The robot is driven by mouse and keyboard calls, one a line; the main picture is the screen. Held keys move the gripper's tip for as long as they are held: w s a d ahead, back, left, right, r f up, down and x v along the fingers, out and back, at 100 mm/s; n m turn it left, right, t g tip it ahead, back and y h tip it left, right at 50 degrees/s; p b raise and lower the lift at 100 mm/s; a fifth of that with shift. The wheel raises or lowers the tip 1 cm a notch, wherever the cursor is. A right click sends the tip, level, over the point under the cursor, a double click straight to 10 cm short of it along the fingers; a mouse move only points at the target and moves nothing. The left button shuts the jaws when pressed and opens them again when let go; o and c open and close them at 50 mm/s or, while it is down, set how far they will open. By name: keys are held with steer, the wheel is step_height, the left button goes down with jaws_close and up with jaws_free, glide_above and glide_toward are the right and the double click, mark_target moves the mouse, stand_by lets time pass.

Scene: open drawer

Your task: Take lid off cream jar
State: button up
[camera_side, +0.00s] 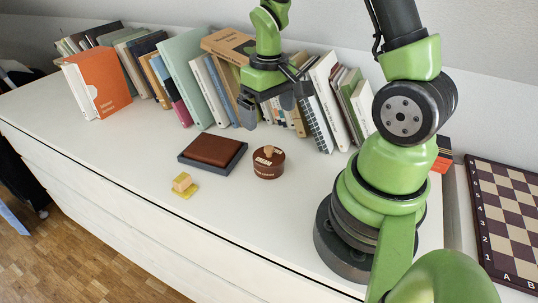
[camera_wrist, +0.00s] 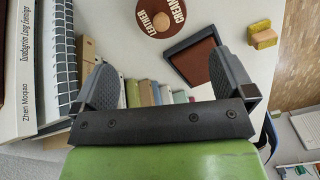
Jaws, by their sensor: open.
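In the wrist view the lid (camera_wrist: 148,10) shows at the top edge, partly cut off, with "LEATHER CREAM" readable. My gripper (camera_side: 274,104) is open and empty, above and behind the jar, near the book row. In the wrist view its fingers (camera_wrist: 167,82) are spread apart, and the jar lies beyond them, not between them.
A brown leather piece (camera_side: 213,149) lies in a dark tray (camera_side: 238,158) left of the jar. A wooden block on a yellow pad (camera_side: 183,187) sits nearer the front edge. Books (camera_side: 185,70) line the back. A chessboard (camera_side: 508,220) is at right.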

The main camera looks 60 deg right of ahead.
mark_target(269, 147)
steer(key=f, duration=0.9)
steer(key=shift+s+a+f, duration=0.15)
steer(key=shift+a+f, duration=0.05)
steer(key=shift+f, duration=0.2)
steer(key=c, duration=0.8)
